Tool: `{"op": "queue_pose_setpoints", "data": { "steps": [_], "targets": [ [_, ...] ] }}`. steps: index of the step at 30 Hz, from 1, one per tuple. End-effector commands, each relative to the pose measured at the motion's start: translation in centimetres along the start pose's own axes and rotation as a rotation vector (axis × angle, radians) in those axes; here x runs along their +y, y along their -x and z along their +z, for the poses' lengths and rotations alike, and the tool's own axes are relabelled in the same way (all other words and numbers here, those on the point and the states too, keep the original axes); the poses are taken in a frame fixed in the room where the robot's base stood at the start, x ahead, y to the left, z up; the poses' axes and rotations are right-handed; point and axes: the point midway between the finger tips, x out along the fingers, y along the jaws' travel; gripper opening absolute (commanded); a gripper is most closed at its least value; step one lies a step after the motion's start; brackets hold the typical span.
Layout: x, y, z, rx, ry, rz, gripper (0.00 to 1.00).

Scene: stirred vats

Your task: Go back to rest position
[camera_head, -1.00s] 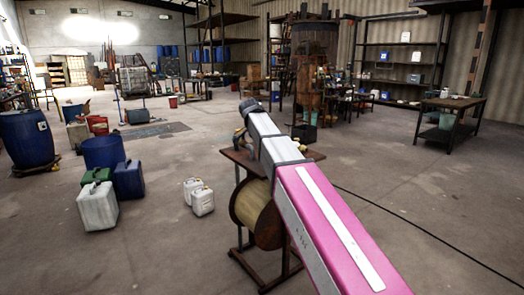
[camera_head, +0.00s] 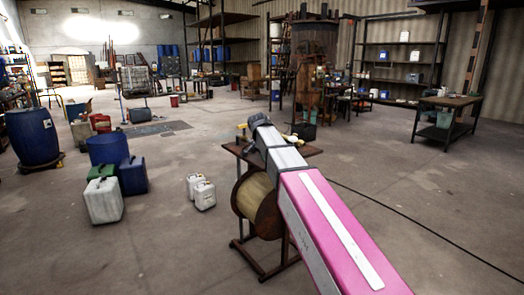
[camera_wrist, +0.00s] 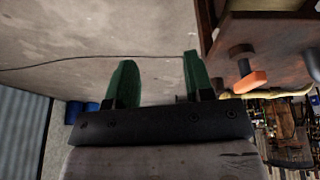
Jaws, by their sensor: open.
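My gripper shows in the wrist view (camera_wrist: 157,80), with two green fingers set well apart and nothing between them. In the head view my pink and grey arm reaches forward over a small rusty stand with a wooden top (camera_head: 308,151). A large cable reel (camera_head: 256,203) hangs under that top. The gripper fingers are hidden behind the arm's end in the head view. In the wrist view the tabletop edge (camera_wrist: 272,48) is at the upper right, close to the fingers but apart from them, with an orange-tipped object (camera_wrist: 250,82) on it.
White jerrycans (camera_head: 201,192), a larger white can (camera_head: 103,201), a blue can (camera_head: 132,176) and blue drums (camera_head: 35,137) stand at left. A dark cable (camera_head: 420,237) crosses the floor at right. A workbench (camera_head: 450,101) stands further back.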

Motion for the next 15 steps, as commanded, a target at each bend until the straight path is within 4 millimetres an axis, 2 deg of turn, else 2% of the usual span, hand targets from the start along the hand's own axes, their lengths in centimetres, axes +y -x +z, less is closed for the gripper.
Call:
{"op": "queue_pose_setpoints", "data": {
  "steps": [8,15],
  "targets": [
    [4.0,-7.1,1.9,-0.056,0.15,0.0,0.48],
    [10.1,-15.7,5.0,-0.136,0.358,-0.026,0.48]
  ]
}}
